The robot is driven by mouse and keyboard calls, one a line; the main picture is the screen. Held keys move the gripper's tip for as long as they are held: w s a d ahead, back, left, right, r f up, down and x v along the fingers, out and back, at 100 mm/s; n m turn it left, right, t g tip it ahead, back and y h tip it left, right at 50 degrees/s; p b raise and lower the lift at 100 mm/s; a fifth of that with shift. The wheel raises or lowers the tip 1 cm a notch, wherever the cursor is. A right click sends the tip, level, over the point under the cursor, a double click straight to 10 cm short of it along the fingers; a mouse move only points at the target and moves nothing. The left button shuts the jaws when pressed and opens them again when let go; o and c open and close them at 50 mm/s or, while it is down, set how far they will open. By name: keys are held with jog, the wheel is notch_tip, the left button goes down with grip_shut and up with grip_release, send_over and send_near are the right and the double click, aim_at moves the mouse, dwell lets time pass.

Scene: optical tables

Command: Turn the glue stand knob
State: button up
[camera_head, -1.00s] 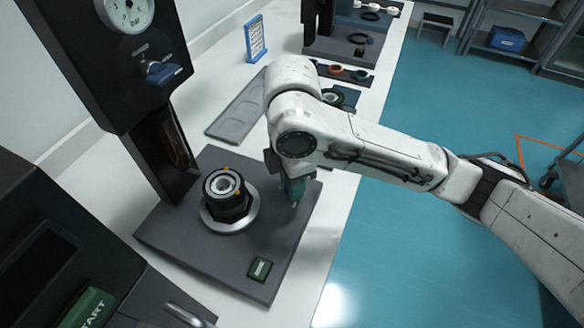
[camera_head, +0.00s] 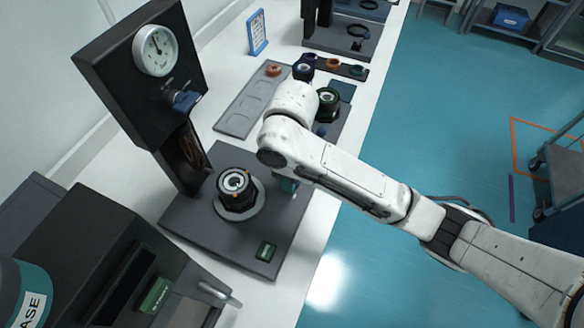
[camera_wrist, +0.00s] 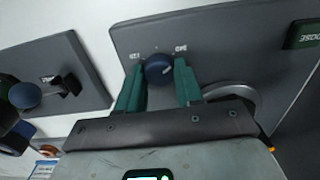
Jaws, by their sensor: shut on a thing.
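The glue stand has a grey base plate (camera_head: 222,247), a black column and a round white gauge (camera_head: 155,50). The stand knob (camera_wrist: 159,70) is round and dark blue, with small marks around it, and sits on the grey plate in the wrist view. My gripper (camera_wrist: 158,66) has its two teal fingers on either side of the knob, shut on it. In the head view my gripper (camera_head: 287,185) is low at the right edge of the base plate, partly behind my arm, which hides the knob.
A black round fixture (camera_head: 238,194) stands on the base plate, left of my gripper. A green DOSE button (camera_head: 265,251) is at its front, also in the wrist view (camera_wrist: 303,34). A grey tray (camera_head: 245,112) lies behind.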

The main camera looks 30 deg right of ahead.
jog(key=shift+m+p, duration=0.3)
jog(key=shift+m, duration=0.1)
jog(key=o, duration=1)
jog(key=shift+o, duration=0.2)
jog(key=shift+r, duration=0.1)
notch_tip(320, 180, up, 11)
jog(key=p, duration=0.5)
jog(key=shift+f, duration=0.2)
